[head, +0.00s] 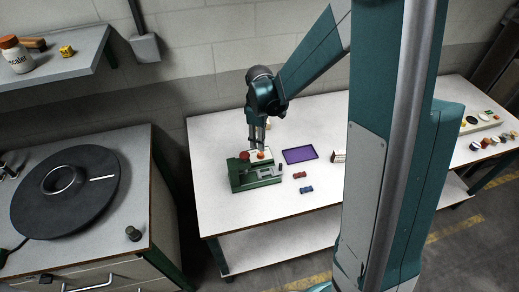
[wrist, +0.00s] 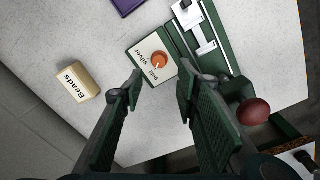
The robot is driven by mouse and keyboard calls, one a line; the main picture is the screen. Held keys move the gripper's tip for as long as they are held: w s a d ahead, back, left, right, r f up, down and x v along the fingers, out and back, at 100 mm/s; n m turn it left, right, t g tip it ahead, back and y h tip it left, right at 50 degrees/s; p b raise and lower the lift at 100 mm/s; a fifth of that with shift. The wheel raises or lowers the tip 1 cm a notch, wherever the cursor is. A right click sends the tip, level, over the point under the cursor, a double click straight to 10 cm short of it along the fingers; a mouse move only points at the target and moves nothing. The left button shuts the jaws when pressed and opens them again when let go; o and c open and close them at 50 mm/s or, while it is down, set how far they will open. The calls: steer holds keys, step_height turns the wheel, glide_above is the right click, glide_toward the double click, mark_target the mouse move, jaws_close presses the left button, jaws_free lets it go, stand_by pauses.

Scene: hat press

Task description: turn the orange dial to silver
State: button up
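The orange dial (wrist: 161,60) sits on a white plate (wrist: 141,49) with the words "silver" and "gold" beside it. A pale pointer mark on the dial appears to face the word "gold". In the head view the dial (head: 261,155) is on the green press (head: 256,181) on the white table. My gripper (wrist: 160,86) is open and empty, its two fingers apart. In the wrist view the dial shows just beyond the gap between the fingertips, not touching them. In the head view my gripper (head: 257,140) points down just above the dial.
A dark red ball knob (wrist: 253,112) stands beside the right finger. A box marked "Beads" (wrist: 77,82) lies to the left. The table's front right is clear.

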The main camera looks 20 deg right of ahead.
mark_target(260, 153)
steer(key=shift+w+f, duration=0.2)
steer(key=shift+f, duration=0.25)
steer(key=shift+f, duration=0.15)
steer(key=shift+w+d+f, duration=0.1)
steer(key=shift+f, duration=3.65)
steer(key=c, duration=0.9)
